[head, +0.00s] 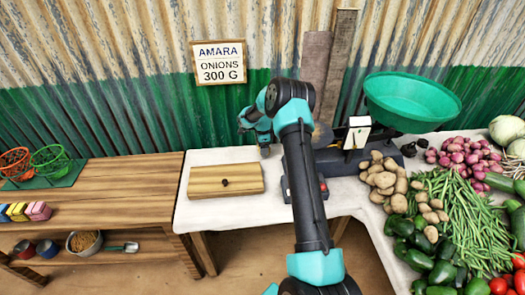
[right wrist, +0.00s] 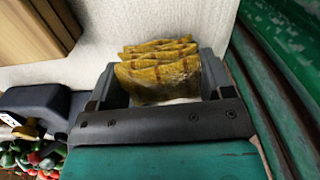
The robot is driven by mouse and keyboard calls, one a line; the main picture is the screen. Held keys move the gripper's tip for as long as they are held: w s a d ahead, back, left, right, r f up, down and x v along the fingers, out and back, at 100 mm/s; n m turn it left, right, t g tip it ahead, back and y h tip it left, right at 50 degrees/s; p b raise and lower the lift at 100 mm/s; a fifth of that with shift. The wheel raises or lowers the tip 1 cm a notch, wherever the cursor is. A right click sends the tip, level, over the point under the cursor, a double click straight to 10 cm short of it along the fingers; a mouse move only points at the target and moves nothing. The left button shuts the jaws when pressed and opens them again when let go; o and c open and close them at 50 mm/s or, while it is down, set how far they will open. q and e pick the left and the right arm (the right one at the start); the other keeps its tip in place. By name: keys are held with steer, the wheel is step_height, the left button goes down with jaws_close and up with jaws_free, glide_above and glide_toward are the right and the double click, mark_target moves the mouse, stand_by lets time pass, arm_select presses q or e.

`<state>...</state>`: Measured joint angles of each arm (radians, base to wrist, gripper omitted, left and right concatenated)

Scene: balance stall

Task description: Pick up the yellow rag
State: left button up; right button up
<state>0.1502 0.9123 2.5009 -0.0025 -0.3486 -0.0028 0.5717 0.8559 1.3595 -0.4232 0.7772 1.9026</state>
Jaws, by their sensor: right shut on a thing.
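The yellow rag (right wrist: 160,72) shows in the right wrist view as a folded, patterned yellow cloth with a paler lower edge. It sits between the dark fingers of my right gripper (right wrist: 165,85), which is shut on it. Behind it is the white cloth of the table. In the head view my right gripper (head: 265,151) points down at the back of the white-covered table (head: 238,207), near the corrugated wall. The rag cannot be made out in the head view. My left gripper is not in view.
A scale with a green pan (head: 410,100) stands to the right, beside potatoes (head: 383,180), onions (head: 470,153) and green beans (head: 460,212). A wooden shelf unit (head: 115,190) stands left.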

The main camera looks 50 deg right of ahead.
step_height(320, 180, up, 7)
stand_by(0.3)
